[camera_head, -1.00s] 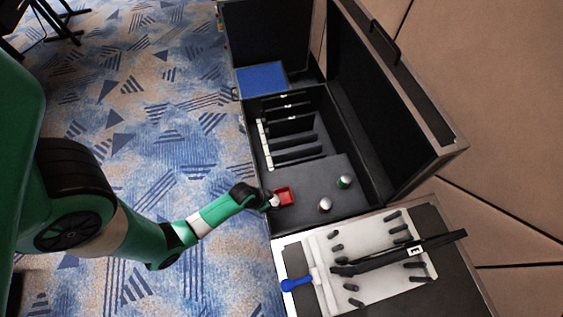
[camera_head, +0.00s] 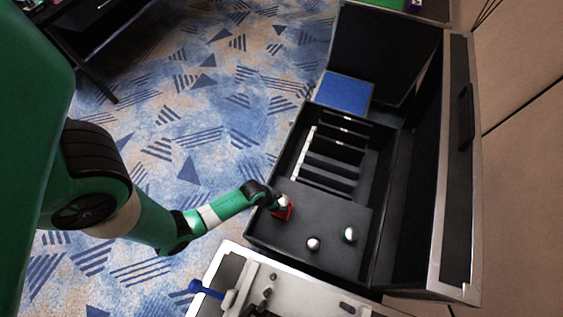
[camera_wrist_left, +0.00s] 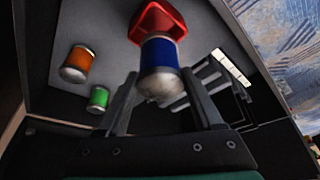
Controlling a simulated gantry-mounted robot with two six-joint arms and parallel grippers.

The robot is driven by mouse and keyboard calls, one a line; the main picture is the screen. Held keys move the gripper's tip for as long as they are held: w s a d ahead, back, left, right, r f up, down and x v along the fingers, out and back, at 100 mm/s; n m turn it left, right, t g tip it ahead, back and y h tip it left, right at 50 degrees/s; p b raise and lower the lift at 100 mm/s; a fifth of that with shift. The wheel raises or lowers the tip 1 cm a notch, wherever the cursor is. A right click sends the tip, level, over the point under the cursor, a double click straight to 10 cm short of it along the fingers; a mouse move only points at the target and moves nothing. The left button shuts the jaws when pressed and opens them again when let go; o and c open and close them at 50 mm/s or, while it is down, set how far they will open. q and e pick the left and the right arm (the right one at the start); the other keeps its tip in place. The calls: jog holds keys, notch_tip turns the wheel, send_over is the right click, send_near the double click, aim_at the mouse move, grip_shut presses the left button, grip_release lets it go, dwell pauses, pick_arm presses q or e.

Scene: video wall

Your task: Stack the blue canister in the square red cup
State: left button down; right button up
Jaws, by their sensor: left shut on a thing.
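My left gripper (camera_head: 274,200) is shut on the blue canister, one finger on each side of it. In the left wrist view the blue canister (camera_wrist_left: 161,56) shows a blue band and a silver end towards me. The square red cup (camera_head: 283,214) stands on the dark grey floor of the case. In the left wrist view the red cup (camera_wrist_left: 158,17) shows right behind the canister's far end. The canister overlaps the cup in both views; I cannot tell whether its far end is inside the cup or just above it. My right gripper is not in view.
An orange canister (camera_wrist_left: 80,60) and a green canister (camera_wrist_left: 98,98) stand apart on the same surface. Dark slotted dividers (camera_head: 335,157) fill the case's far part. The open lid (camera_head: 456,170) rises at right. A light tray (camera_head: 290,292) lies in front.

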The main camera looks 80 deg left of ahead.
pick_arm(q)
notch_tip(320, 180, down, 4)
jog(key=shift+b, duration=0.75)
jog(key=shift+f+b, duration=1.2)
jog(key=shift+f, duration=0.55)
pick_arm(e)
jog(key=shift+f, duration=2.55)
pick_arm(q)
jog(key=shift+w, duration=0.1)
jog(key=shift+f, duration=0.35)
jog(key=shift+c, duration=0.2)
grip_release()
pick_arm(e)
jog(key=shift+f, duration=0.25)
pick_arm(q)
jog(key=shift+r, duration=0.1)
jog(key=p+v, duration=0.7)
jog(key=v, duration=0.5)
jog(key=shift+r+p, duration=0.2)
jog(key=shift+p, duration=0.15)
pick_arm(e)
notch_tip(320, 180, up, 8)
